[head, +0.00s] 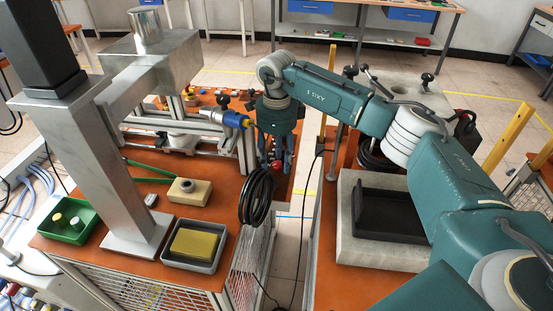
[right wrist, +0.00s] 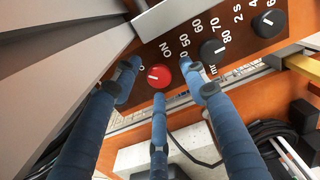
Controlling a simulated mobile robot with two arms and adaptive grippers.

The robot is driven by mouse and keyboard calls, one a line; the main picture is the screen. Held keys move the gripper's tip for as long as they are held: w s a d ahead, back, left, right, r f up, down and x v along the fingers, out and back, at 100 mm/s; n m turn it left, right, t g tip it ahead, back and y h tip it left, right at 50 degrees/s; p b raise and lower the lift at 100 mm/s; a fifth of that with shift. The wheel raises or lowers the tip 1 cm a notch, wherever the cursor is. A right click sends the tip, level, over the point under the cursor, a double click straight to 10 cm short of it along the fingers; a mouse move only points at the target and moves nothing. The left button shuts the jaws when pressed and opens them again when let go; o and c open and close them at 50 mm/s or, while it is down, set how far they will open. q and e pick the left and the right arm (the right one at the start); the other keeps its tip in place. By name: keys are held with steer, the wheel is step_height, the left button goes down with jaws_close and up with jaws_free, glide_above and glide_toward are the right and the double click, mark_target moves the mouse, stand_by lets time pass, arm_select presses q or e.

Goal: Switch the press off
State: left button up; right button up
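A red round knob (right wrist: 160,76) with a short white mark on its left side sits on a brown control panel in the right wrist view. "ON" is printed just above it; lettering to its left is partly hidden by a finger. The knob also shows small in the head view (head: 277,179). My right gripper (right wrist: 160,80) has its three blue fingers spread around the knob, with visible gaps; contact cannot be told. My left gripper is out of view.
Black knobs (right wrist: 213,50) with printed numbers stand right of the red one. A coiled black cable (head: 257,197) hangs near the gripper. The left table carries a metal press (head: 125,150), a green bin (head: 70,232) and a grey tray (head: 192,265).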

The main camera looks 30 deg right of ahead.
mark_target(277, 164)
steer(key=shift+r, duration=0.15)
step_height(277, 164, up, 12)
stand_by(0.4)
stand_by(0.3)
